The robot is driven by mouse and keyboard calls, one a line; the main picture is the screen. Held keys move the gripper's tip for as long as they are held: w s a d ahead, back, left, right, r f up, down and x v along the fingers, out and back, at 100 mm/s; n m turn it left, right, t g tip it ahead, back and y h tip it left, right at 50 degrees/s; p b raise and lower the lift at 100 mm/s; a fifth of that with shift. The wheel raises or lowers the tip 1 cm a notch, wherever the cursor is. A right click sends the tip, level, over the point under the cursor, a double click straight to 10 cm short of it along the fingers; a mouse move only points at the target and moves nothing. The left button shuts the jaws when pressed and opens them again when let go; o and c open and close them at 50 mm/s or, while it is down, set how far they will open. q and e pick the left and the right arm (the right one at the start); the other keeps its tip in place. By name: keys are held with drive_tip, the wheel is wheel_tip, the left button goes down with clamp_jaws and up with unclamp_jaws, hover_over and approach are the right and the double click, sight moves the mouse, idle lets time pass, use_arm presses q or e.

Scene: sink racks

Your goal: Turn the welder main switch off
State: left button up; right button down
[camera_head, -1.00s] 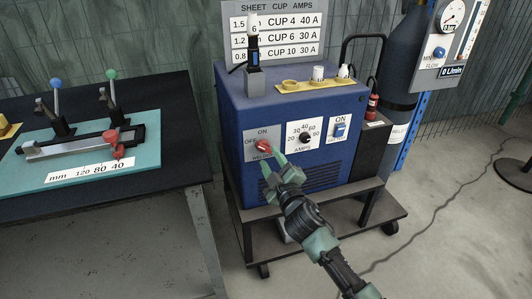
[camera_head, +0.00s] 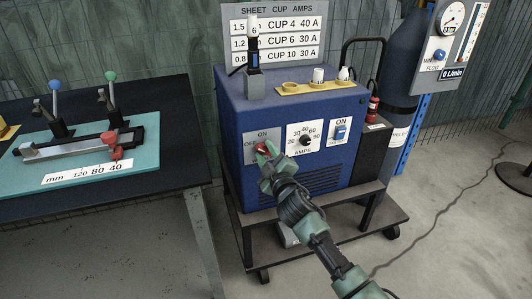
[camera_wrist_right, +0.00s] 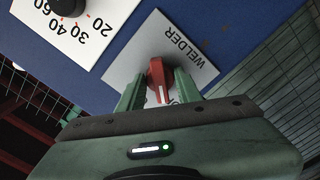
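The welder main switch is a red knob (camera_head: 262,147) on a grey plate marked ON, OFF and WELDER, on the blue welder's front (camera_head: 235,172). In the right wrist view the knob (camera_wrist_right: 160,72) shows between the fingers, its white line towards the gripper, at the mostly hidden ON mark. My right gripper (camera_head: 266,157) is at the plate, its fingers (camera_wrist_right: 160,88) apart on either side of the knob. Slim gaps seem to show beside the knob; I cannot tell if either finger touches it. My left gripper is not in view.
An AMPS dial (camera_head: 305,140) and a blue ON rocker switch (camera_head: 341,132) sit right of the knob. A workbench (camera_head: 180,165) with a teal jig board stands at the left. A gas cylinder (camera_head: 406,65) stands behind right. The floor at the right is mostly clear.

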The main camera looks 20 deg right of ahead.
drive_tip(key=shift+n, duration=0.4)
drive_tip(key=shift+n+p, duration=0.4)
drive_tip(key=shift+n, duration=0.6)
drive_tip(key=shift+n+p, duration=0.35)
drive_tip(key=shift+n, duration=1.95)
drive_tip(key=c, duration=1.3)
unclamp_jaws()
drive_tip(key=shift+f, duration=0.1)
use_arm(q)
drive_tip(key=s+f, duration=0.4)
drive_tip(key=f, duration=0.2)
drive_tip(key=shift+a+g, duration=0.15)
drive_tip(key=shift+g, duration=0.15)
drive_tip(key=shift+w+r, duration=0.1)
